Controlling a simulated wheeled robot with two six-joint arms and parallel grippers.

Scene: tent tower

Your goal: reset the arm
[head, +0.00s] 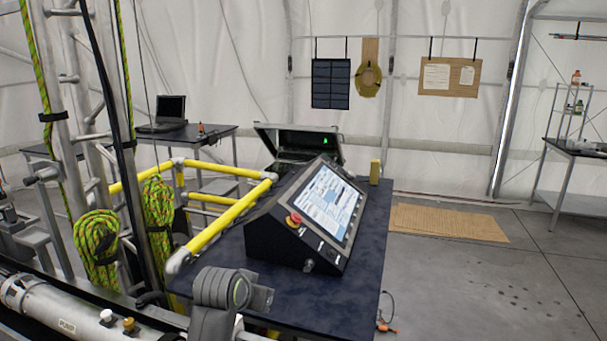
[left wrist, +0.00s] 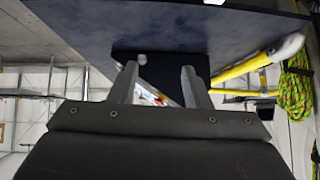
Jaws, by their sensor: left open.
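My left gripper (left wrist: 158,80) shows in the left wrist view with its two grey fingers apart and nothing between them. That view looks upside down, with the dark table top (left wrist: 180,25) along its upper part. The black body of the control console (left wrist: 160,68) is beyond the fingers. In the head view a grey link of my arm (head: 222,288) rises at the bottom, in front of the table. I cannot make out gripper fingers there. My right gripper is not in view.
The console (head: 315,215), with a lit screen and red button, stands on the dark table (head: 360,270). Yellow rails (head: 225,222) and a metal truss with green ropes (head: 97,240) are on the left. A small yellow object (head: 375,172) stands behind the console.

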